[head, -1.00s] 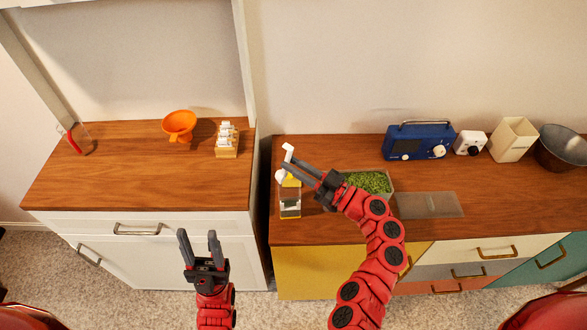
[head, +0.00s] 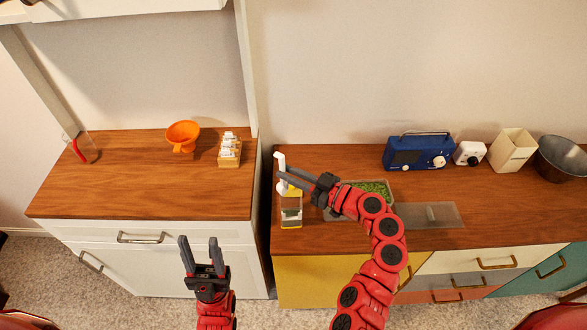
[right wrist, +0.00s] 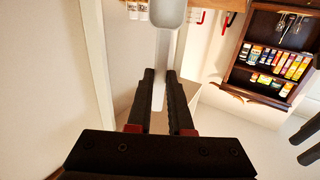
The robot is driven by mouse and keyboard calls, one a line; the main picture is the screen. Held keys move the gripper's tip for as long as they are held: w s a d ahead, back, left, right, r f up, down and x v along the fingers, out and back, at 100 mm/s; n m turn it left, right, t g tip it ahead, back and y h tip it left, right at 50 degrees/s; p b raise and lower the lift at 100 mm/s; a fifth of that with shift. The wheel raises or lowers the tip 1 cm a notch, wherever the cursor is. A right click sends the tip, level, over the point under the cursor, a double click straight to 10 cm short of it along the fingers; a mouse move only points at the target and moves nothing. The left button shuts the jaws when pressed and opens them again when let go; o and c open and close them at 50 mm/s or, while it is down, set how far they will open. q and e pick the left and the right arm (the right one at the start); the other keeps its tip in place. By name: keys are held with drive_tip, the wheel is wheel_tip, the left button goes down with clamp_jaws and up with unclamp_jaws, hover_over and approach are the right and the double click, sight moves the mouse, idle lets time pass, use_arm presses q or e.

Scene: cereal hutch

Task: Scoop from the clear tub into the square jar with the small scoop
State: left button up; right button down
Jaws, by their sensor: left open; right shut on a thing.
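My right gripper (head: 284,178) is shut on the small white scoop (head: 280,160), above the back of the square jar. In the right wrist view the scoop's handle (right wrist: 159,92) runs between the fingers, with its bowl (right wrist: 168,13) at the top edge. The clear tub (head: 393,197) holds green bits and is partly hidden behind my right arm. My left gripper (head: 199,240) is open and empty, in front of the left cabinet.
A flat clear panel (head: 440,215) lies right of the tub. A blue radio (head: 418,152), white device (head: 469,153), cream container (head: 512,150) and metal bowl (head: 562,160) stand behind. An orange funnel (head: 183,136) and a small rack (head: 229,152) stand on the left counter.

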sight(284, 166)
drive_tip(key=shift+w+a+r+g+h+p, duration=0.35)
drive_tip(key=shift+a+r+g+h+p, duration=0.35)
drive_tip(key=shift+p, duration=1.2)
drive_tip(key=shift+w+a+r+g+h+p, duration=0.15)
drive_tip(key=shift+w+a+g+h+p, duration=0.25)
drive_tip(key=shift+h+p, duration=1)
drive_tip(key=a+p, duration=0.1)
drive_tip(key=p, duration=0.2)
drive_tip(key=w+r+g+h+p, duration=0.1)
drive_tip(key=p, duration=0.2)
drive_tip(key=shift+a+h+p, duration=0.3)
drive_tip(key=shift+a, duration=0.1)
drive_tip(key=g+h+b, duration=0.1)
drive_tip(key=g+h, duration=0.1)
drive_tip(key=h, duration=0.1)
drive_tip(key=w+a+f+g+h+b, duration=0.1)
drive_tip(key=g+h, duration=0.1)
drive_tip(key=h, duration=0.1)
drive_tip(key=a+f+g+h, duration=0.1)
drive_tip(key=g+h, duration=0.1)
drive_tip(key=h, duration=0.1)
drive_tip(key=shift+w+f+b, duration=0.15)
drive_tip(key=shift+f+b, duration=0.05)
drive_tip(key=shift+b, duration=0.2)
